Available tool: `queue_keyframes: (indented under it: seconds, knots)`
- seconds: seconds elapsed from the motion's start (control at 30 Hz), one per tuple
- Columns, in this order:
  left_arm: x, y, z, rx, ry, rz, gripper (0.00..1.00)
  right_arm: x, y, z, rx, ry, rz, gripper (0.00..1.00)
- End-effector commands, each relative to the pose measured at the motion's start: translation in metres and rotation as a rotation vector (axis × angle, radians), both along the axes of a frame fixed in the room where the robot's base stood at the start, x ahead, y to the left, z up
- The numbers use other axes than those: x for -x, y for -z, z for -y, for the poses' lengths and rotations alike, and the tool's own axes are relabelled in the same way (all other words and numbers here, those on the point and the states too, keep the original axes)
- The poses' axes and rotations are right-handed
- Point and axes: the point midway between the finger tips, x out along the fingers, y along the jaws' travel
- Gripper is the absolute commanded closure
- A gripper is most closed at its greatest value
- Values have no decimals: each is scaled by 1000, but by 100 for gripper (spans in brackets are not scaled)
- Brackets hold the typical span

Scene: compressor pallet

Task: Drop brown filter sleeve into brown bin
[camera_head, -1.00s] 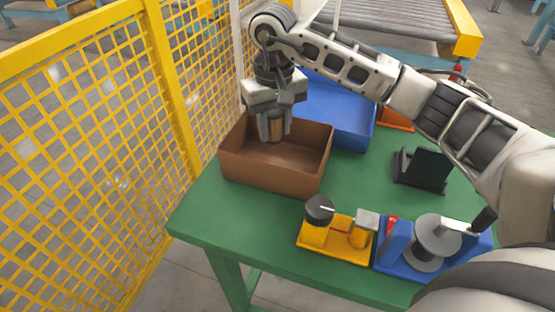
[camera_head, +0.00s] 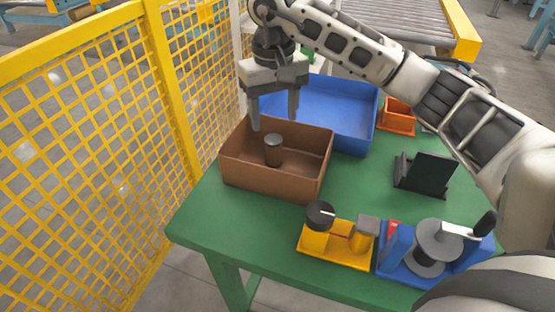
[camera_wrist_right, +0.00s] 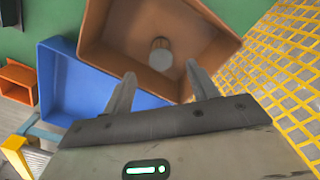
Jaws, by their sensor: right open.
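The brown filter sleeve (camera_head: 273,151) stands upright inside the brown bin (camera_head: 265,182), with a grey top and a brown side. In the right wrist view the sleeve (camera_wrist_right: 160,55) shows from above, inside the bin (camera_wrist_right: 108,28). My right gripper (camera_head: 274,122) is open and empty above the bin, its fingers apart and clear of the sleeve. In the right wrist view its two fingertips (camera_wrist_right: 160,78) have a gap between them. My left gripper is not in view.
A blue bin (camera_head: 340,108) stands behind the brown one, with a small orange bin (camera_head: 397,118) to its right. A black stand (camera_head: 425,172), a yellow fixture (camera_head: 335,243) and a blue fixture (camera_head: 430,255) occupy the green table (camera_head: 215,222). Yellow mesh fencing (camera_head: 90,150) runs along the left.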

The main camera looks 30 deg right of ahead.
Motion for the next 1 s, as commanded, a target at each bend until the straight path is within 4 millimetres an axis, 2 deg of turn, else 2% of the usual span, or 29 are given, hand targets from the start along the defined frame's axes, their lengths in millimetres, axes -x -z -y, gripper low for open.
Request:
queue_keyframes:
  seconds: [0.03, 0.2, 0.43, 0.63, 1.0]
  knots:
    - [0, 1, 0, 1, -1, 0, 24, -1, -14, 0, -1, -1, 6, 42]
    - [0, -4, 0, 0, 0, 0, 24, -1, -59, 0, 0, 1, 7, 42]
    - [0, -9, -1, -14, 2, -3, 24, 0, -101, 0, 0, 0, 3, 42]
    - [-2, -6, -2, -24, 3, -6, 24, 0, -114, 0, 0, -1, 0, 42]
    - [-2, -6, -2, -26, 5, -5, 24, 0, -114, 0, -1, -1, -1, 42]
